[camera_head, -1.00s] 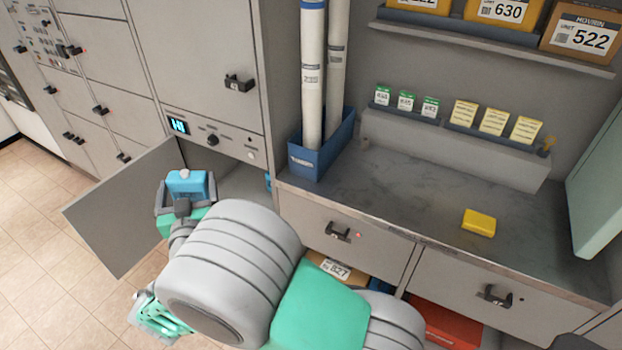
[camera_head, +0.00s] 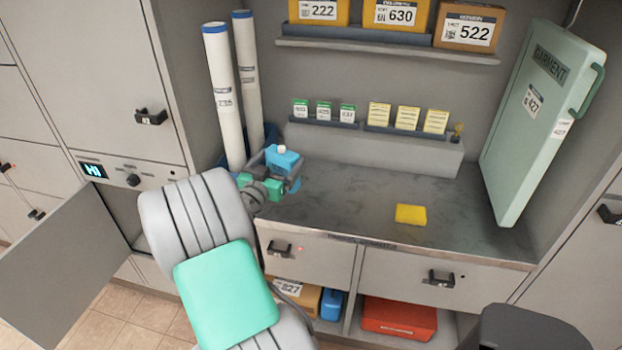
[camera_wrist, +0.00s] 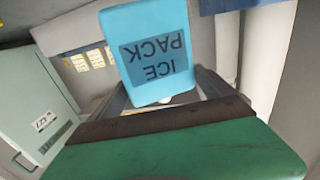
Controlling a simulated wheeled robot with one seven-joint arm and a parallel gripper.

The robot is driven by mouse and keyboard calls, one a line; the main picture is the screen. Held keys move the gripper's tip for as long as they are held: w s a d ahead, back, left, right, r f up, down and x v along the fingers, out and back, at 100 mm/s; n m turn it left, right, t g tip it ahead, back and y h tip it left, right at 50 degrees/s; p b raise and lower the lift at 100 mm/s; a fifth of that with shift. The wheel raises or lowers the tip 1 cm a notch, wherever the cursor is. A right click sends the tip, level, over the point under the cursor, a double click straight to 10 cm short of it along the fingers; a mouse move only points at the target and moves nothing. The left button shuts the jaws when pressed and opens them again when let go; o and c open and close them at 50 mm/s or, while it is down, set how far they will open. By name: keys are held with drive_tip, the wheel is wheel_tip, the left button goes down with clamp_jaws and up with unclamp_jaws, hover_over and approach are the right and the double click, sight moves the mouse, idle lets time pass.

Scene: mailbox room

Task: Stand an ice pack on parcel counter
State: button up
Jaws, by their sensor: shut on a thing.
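The ice pack (camera_head: 283,158) is light blue with a white cap on top. It is held in my gripper (camera_head: 280,172) at the left end of the parcel counter (camera_head: 345,200). In the wrist view the ice pack (camera_wrist: 150,45) fills the upper middle, its dark "ICE PACK" label reading upside down, between the fingers. My gripper is shut on it. The counter is a dark grey top with drawers beneath. Whether the pack touches the counter cannot be told.
Two white tubes (camera_head: 226,100) stand in a blue bin just behind my gripper. A yellow block (camera_head: 410,214) lies on the counter's right half. A green garment case (camera_head: 540,120) leans at the right. An open locker door (camera_head: 65,260) is at the left. The counter's middle is clear.

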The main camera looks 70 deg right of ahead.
drive_tip(key=s+d+f, duration=0.2)
drive_tip(key=d+f, duration=0.3)
drive_tip(key=f, duration=0.4)
drive_tip(key=shift+s+d+f+p, duration=0.25)
drive_tip(key=shift+d+p, duration=0.15)
drive_tip(key=shift+f, duration=0.15)
drive_tip(key=o, duration=1.3)
drive_tip(key=shift+f, duration=0.1)
drive_tip(key=shift+o, duration=0.8)
